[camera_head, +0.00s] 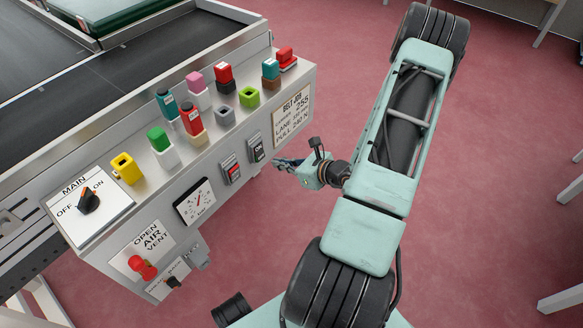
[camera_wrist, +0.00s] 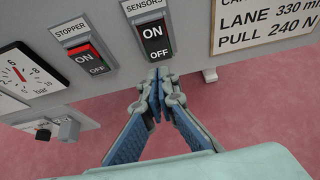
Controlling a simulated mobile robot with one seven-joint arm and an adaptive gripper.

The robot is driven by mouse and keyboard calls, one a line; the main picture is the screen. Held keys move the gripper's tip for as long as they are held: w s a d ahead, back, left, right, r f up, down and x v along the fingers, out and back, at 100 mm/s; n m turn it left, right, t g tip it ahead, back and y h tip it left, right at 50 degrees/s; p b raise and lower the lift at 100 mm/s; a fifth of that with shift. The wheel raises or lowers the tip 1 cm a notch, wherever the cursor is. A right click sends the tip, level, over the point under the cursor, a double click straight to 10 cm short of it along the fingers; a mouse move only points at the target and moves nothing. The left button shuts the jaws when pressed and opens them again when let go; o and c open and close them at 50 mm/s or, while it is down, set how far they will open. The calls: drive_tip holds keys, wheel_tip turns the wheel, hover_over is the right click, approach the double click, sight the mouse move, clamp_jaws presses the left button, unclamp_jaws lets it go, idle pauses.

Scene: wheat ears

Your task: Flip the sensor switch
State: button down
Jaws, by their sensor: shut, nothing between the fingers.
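The sensors switch (camera_wrist: 154,40) is a dark rocker marked ON above and OFF below, on the front of a grey panel. In the head view, the sensors switch (camera_head: 256,149) is right of the stopper switch. My gripper (camera_wrist: 158,78) is shut and empty, with its fingertips just below the switch's lower edge in the wrist view. I cannot tell whether they touch the panel. In the head view, my gripper (camera_head: 278,163) is right of and slightly below the switch, its fingers partly hidden by the wrist.
The stopper switch (camera_wrist: 84,57), with a red upper part, is left of the sensors switch. A gauge (camera_head: 195,201), a red air vent knob (camera_head: 142,267) and a main dial (camera_head: 88,199) are farther left. Several coloured blocks stand on the panel top. Floor is clear below.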

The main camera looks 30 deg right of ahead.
sight(260, 154)
drive_tip(key=shift+w+r+b+x, duration=0.1)
drive_tip(key=shift+r+b+x, duration=0.1)
drive_tip(key=shift+x, duration=0.6)
drive_tip(key=shift+w+r+b+x, duration=0.1)
drive_tip(key=shift+r+b+x, duration=0.05)
drive_tip(key=shift+x, duration=0.65)
drive_tip(key=shift+w+r+b+x, duration=0.1)
drive_tip(key=shift+r+b+x, duration=0.1)
drive_tip(key=shift+x, duration=0.65)
drive_tip(key=shift+s+a, duration=0.1)
drive_tip(key=shift+w+a+f+b, duration=0.2)
drive_tip(key=shift+w+f+b, duration=0.2)
drive_tip(key=shift+f, duration=0.05)
drive_tip(key=shift+r, duration=0.15)
drive_tip(key=shift+d+r, duration=0.1)
drive_tip(key=shift+r, duration=0.05)
drive_tip(key=shift+r+p, duration=0.75)
drive_tip(key=shift+s, duration=0.1)
